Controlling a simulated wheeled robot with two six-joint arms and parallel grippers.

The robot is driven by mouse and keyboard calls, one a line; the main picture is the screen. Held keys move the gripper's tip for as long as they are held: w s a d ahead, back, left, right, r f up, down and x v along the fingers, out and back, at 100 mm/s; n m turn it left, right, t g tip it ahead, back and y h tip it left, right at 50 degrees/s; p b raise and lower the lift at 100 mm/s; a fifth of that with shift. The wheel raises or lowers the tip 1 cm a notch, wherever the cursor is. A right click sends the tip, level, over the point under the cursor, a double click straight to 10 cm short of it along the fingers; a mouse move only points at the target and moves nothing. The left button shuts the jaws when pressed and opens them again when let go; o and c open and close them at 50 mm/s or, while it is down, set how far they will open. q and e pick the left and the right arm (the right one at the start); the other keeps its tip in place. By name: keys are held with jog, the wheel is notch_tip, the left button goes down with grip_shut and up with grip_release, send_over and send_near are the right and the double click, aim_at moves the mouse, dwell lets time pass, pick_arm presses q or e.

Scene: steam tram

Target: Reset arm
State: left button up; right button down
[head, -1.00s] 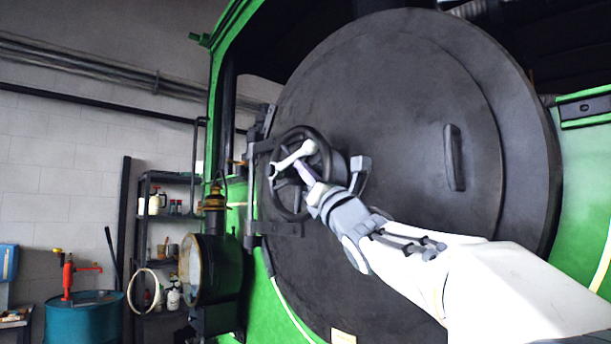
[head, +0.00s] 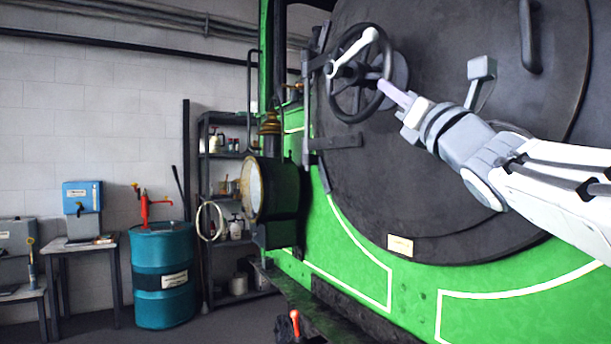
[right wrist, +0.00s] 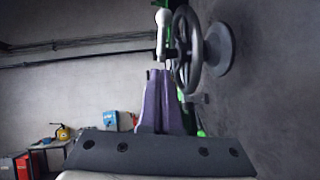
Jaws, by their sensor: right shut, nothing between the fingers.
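My right gripper (head: 386,88) is shut and empty. Its tips are at the lower right of the black handwheel (head: 345,112) on the dark smokebox door (head: 440,130). A white handle (head: 358,52) sits across the front of the wheel. In the right wrist view the purple fingers (right wrist: 161,100) are together, just left of the wheel (right wrist: 190,50); whether they touch the rim I cannot tell. My left gripper is not in view.
A lamp (head: 262,190) sticks out from the green tram front. A teal drum (head: 163,275) with a red pump, a black shelf (head: 225,215) and a table (head: 85,248) with a blue box (head: 82,196) stand at left. A red-topped lever (head: 295,322) is low in front.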

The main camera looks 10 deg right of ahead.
jog(key=w+a+f+m+g+h, duration=0.25)
jog(key=f+m, duration=0.45)
jog(key=f, duration=0.4)
jog(key=w+a+f+m+g+h, duration=0.1)
jog(key=w+a+f+m+g, duration=0.25)
jog(key=f+m, duration=0.55)
jog(key=s+a+f+m+g+p, duration=0.1)
jog(key=s+a+f+m+g, duration=0.15)
jog(key=f, duration=0.65)
jog(key=s+a+f+m+g, duration=0.2)
jog(key=s+a+f+g, duration=0.2)
jog(key=f, duration=0.5)
jog(key=s+a+f+m+g+h, duration=0.1)
jog(key=s+f+m+g, duration=0.3)
jog(key=s+f, duration=0.5)
jog(key=s+a+f+m+g+h, duration=0.1)
jog(key=s+f+m+g, duration=0.3)
jog(key=s, duration=1.3)
notch_tip(320, 180, down, 6)
jog(key=g+p, duration=0.1)
jog(key=g, duration=0.2)
jog(key=shift+s+a, duration=0.15)
jog(key=shift+a, duration=0.1)
jog(key=shift+m+g, duration=0.25)
